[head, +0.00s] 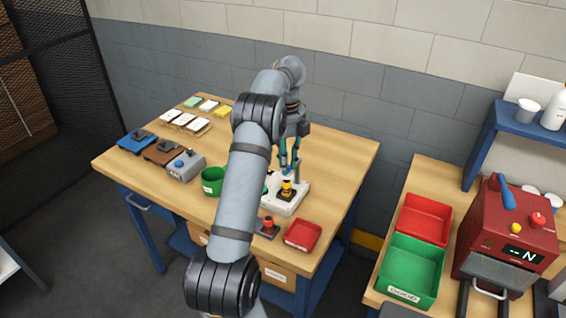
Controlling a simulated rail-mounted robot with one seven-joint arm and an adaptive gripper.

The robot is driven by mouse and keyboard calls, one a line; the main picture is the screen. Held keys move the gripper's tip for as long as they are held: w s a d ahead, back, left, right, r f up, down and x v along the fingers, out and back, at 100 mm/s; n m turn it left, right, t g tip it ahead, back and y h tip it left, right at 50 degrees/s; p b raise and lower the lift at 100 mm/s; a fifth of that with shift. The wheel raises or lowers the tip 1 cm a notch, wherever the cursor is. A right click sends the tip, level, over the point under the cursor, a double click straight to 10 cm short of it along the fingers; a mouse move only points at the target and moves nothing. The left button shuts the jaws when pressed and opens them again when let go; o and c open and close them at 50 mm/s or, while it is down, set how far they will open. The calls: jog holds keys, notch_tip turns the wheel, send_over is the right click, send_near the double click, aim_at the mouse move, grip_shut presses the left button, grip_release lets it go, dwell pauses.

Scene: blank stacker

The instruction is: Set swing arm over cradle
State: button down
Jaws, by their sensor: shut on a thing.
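A white fixture (280,205) stands near the front right of the wooden table. It has a grey upright post (297,170) at its back and a yellow-and-black piece (287,186) standing over its base. The swing arm and the cradle are too small here to tell apart clearly. My gripper (290,170), with teal fingers, points down at the fixture beside the post. It is shut on what seems to be the swing arm, just above the yellow-and-black piece. My own arm hides the fixture's left side in part.
A green cup (212,182) and a grey box with a blue knob (182,165) stand left of my arm. A red tray (303,235) and a small red-topped device (267,227) sit in front of the fixture. The table's back right is clear.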

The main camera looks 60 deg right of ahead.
jog(key=c, duration=1.6)
grip_release()
jog(key=shift+o, duration=0.2)
notch_tip(320, 180, up, 12)
jog(key=shift+f, duration=0.1)
notch_tip(320, 180, down, 12)
jog(key=shift+r, duration=0.1)
